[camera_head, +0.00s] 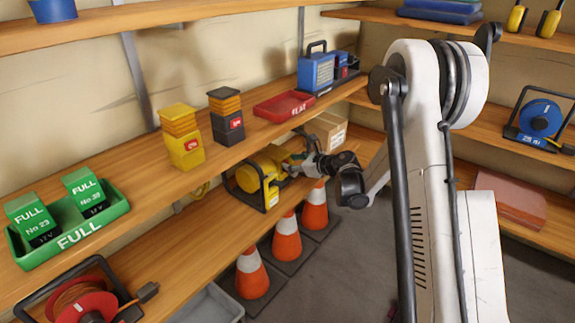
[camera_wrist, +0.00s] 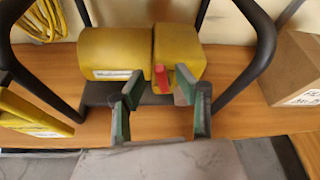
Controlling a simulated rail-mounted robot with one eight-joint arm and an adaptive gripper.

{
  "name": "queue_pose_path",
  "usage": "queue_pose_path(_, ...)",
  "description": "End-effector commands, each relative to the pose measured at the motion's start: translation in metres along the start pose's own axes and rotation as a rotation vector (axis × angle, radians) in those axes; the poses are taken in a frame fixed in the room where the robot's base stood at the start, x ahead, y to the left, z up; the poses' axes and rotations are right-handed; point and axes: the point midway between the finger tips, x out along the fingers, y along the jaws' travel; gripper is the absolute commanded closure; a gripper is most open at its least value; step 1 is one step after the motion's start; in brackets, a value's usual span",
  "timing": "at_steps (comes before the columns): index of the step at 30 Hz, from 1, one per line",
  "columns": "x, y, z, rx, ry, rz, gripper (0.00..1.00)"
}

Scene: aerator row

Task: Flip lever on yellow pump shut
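The yellow pump (camera_head: 258,173) sits in a black tube frame on the lower shelf in the head view. In the wrist view the yellow pump (camera_wrist: 115,52) fills the upper middle, with a small red lever (camera_wrist: 161,77) on its front near the seam between its two yellow parts. My gripper (camera_head: 293,166) reaches in from the right at the pump's right end. In the wrist view my gripper (camera_wrist: 158,98) has its two fingers apart, with the red lever showing between and beyond the tips. I cannot tell whether a finger touches the lever.
A cardboard box (camera_head: 327,130) stands right of the pump on the lower shelf. The upper shelf holds yellow (camera_head: 183,140) and dark (camera_head: 227,115) stacked units and a red tray (camera_head: 284,106). Orange cones (camera_head: 287,238) stand below, in front of the lower shelf.

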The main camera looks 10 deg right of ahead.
Motion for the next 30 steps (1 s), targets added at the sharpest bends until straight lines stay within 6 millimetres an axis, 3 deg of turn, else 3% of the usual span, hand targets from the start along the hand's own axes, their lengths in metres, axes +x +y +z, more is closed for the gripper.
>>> queue_pose_path(6, 0.021, 0.000, 0.000, -0.001, 0.000, 0.000, 0.68)
queue_pose_path(17, 0.025, 0.000, 0.000, 0.000, 0.000, 0.000, 0.68)
queue_pose_path(24, 0.025, 0.000, 0.000, 0.000, 0.000, 0.000, 0.99)
queue_pose_path(30, 0.025, -0.001, 0.000, 0.010, 0.000, 0.004, 1.00)
